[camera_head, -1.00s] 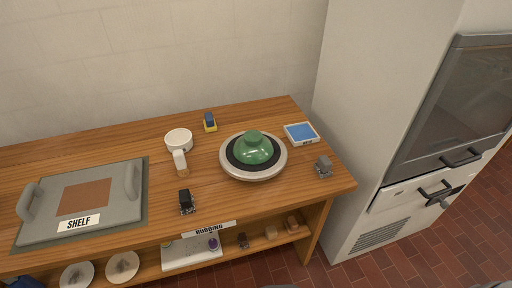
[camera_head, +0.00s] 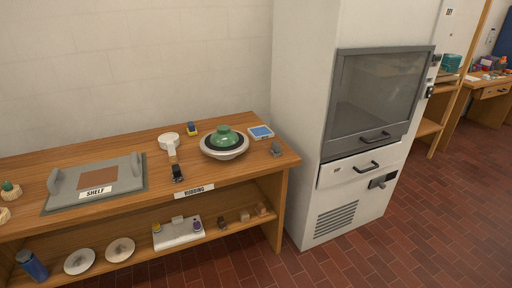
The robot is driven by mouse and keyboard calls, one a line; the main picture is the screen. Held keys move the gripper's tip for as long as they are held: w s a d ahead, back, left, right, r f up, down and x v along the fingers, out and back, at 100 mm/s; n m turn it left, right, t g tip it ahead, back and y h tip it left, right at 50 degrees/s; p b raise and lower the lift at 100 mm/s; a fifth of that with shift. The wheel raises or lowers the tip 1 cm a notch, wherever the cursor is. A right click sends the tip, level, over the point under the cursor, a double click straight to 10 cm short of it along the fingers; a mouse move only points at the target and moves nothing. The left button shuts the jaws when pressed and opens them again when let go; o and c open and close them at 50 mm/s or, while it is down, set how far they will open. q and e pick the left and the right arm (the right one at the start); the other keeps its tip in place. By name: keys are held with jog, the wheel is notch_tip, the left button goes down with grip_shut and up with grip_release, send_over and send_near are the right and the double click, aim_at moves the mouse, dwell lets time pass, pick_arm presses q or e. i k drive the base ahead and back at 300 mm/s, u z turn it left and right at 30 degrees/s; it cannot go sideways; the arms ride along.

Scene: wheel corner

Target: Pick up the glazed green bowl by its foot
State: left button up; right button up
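The glazed green bowl (camera_head: 224,136) sits upside down on a round wheel head (camera_head: 224,153) with a pale rim and a dark top. Its foot (camera_head: 224,129) points up as a small green knob. The wheel stands on the wooden table, towards its right end. Neither of my grippers shows in the head view.
A tall cabinet (camera_head: 365,110) stands right of the table. Brick floor (camera_head: 400,225) is open in front.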

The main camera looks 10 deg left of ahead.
aim_at(223, 137)
jog(key=z, duration=0.6)
jog(key=i, duration=0.65)
jog(key=z, duration=0.4)
jog(key=i, duration=1.05)
jog(key=u, duration=0.55)
